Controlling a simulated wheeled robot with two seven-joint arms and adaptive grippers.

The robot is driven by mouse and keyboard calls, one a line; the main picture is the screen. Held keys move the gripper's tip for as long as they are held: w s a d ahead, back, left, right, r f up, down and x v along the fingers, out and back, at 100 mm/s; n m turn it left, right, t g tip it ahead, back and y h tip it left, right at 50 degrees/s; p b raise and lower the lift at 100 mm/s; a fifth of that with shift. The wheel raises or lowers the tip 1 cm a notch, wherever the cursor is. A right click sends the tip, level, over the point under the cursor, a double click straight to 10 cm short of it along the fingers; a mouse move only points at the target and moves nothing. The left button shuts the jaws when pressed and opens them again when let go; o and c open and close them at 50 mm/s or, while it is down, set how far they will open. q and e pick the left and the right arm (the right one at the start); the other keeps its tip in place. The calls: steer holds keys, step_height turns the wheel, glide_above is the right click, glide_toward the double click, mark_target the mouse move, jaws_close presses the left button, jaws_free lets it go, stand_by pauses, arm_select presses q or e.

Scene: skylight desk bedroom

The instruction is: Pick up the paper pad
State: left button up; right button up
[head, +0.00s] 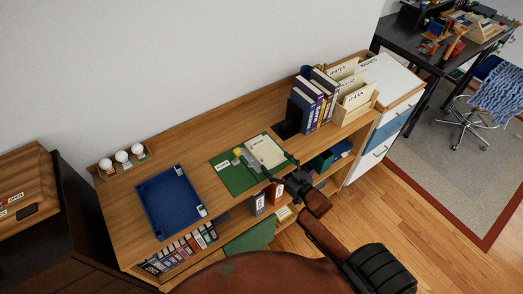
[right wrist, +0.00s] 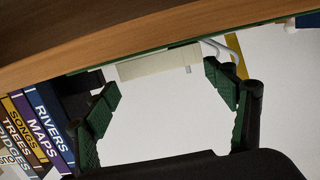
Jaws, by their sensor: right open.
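The paper pad (head: 265,149) is a cream block lying on a green mat (head: 235,180) on the wooden shelf top. In the right wrist view the pad (right wrist: 160,62) shows edge-on, as a pale block between and just beyond the fingertips. My right gripper (head: 280,168) is at the front edge of the shelf top, by the near side of the pad. In the right wrist view its green-padded fingers (right wrist: 162,88) are spread wide with nothing between them. I cannot tell whether either finger touches the pad. My left gripper is out of view.
Small yellow and grey items (head: 240,155) lie beside the pad on the mat. A blue tray (head: 168,203) is to the left. Books (head: 313,96) and a file holder (head: 356,109) stand to the right.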

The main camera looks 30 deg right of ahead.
mark_target(267, 155)
steer(key=shift+w+a, duration=0.15)
steer(key=shift+w, duration=0.75)
steer(key=w, duration=0.1)
steer(key=w+f, duration=0.1)
steer(key=w, duration=0.2)
steer(key=shift+w+a+f, duration=0.15)
steer(key=shift+a, duration=0.15)
steer(key=shift+w+f, duration=0.1)
steer(key=shift+w, duration=0.2)
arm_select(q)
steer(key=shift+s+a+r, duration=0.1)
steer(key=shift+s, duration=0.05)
arm_select(e)
steer(key=c, duration=1.1)
